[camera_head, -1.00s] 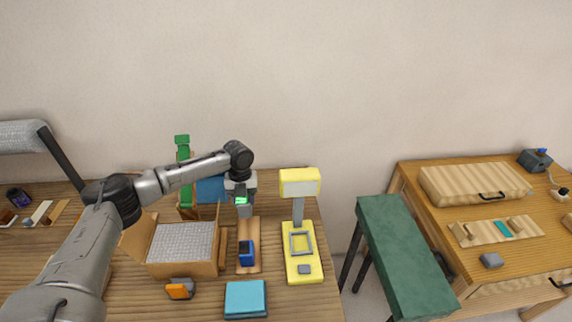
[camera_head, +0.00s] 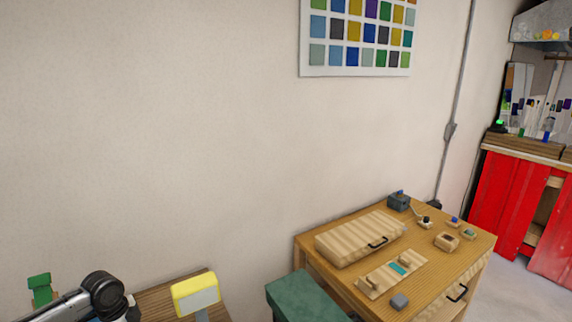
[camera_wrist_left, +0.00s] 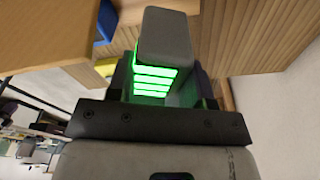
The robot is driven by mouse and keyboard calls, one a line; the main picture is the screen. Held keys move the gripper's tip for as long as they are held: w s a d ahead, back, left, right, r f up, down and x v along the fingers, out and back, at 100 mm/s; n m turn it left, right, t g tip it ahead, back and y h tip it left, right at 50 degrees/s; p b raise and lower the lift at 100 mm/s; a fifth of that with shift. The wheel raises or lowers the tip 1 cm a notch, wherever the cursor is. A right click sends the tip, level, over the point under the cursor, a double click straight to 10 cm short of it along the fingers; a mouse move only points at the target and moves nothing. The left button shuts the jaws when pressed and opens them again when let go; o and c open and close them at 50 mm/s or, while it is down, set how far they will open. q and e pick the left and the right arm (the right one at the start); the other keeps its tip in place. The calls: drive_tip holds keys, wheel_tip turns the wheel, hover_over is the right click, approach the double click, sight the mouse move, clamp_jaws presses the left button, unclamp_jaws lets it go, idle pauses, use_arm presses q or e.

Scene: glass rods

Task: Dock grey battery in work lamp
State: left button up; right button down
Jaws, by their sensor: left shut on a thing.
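A grey block with glowing green bars, which I take to be the grey battery (camera_wrist_left: 165,38), is in the jaws of my left gripper (camera_wrist_left: 165,85) in the left wrist view. The jaws are shut on it. In the head view the yellow work lamp (camera_head: 194,293) shows only its head and the top of its stem at the bottom edge; its base is cut off. My left arm comes in at the lower left, left of the lamp, with its gripper mostly below the frame. My right gripper is not in view.
A green bench (camera_head: 302,298) stands between the lamp's table and a wooden table at the right. That table holds a wooden case (camera_head: 360,238), a tray with a teal piece (camera_head: 398,268) and a small grey block (camera_head: 399,301). A blue thing (camera_wrist_left: 107,20) shows in the left wrist view.

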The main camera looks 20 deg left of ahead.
use_arm(q)
drive_tip(key=n, duration=0.3)
drive_tip(key=d+n, duration=0.1)
drive_tip(key=shift+s+r+n, duration=0.15)
drive_tip(key=shift+s+n, duration=0.1)
drive_tip(key=shift+n, duration=0.15)
drive_tip(key=d+r+n+y, duration=0.1)
drive_tip(key=d+r+n, duration=0.3)
drive_tip(key=d, duration=1.1)
drive_tip(key=d+r+n, duration=0.4)
drive_tip(key=d, duration=1.2)
drive_tip(key=w+d+r+m, duration=0.1)
drive_tip(key=w+d+r, duration=0.1)
drive_tip(key=d+r, duration=0.3)
drive_tip(key=s+r+p, duration=0.4)
drive_tip(key=r+p, duration=0.4)
drive_tip(key=p, duration=0.1)
drive_tip(key=s+a+r+p, duration=0.1)
drive_tip(key=s+r+p, duration=0.3)
drive_tip(key=r+p, duration=0.4)
drive_tip(key=shift+s+a+r+t+p, duration=0.3)
drive_tip(key=shift+s+r+p, duration=0.1)
drive_tip(key=shift+p, duration=0.75)
